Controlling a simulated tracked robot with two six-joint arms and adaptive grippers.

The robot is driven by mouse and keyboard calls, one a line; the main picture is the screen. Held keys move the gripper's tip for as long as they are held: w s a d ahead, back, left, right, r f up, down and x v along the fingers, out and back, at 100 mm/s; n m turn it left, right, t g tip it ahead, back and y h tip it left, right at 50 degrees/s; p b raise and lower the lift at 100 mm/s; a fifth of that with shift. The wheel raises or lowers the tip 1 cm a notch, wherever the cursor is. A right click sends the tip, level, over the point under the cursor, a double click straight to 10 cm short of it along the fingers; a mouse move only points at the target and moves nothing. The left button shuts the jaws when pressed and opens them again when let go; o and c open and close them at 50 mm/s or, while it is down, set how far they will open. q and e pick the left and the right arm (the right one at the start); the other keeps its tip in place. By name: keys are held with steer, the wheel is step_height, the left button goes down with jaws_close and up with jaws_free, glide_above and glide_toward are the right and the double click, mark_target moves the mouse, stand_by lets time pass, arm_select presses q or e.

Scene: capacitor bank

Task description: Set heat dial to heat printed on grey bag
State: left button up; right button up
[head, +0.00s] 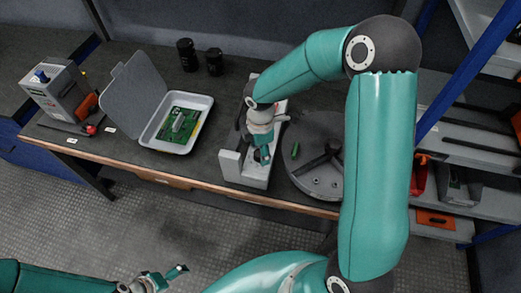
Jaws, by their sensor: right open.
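A long pale grey device (231,164) stands near the front edge of the bench; it may be a bag sealer. My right gripper (264,154) is open and points down over this device, hiding much of it. I cannot make out a heat dial on it or whether the fingers touch it. I cannot make out a grey bag or any printed heat value. My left gripper (166,278) is low at the bottom of the head view, away from the bench; its finger opening is unclear.
An open grey case (205,105) holds a green circuit board (179,124). A grey box with a blue knob (40,76) stands at far left. Two black cylinders (187,55) stand behind. A round grey plate (308,178) lies right of the device. Shelves (470,151) stand at right.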

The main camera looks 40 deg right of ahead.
steer(key=shift+f, duration=0.45)
steer(key=c, duration=1.1)
steer(key=shift+c, duration=0.2)
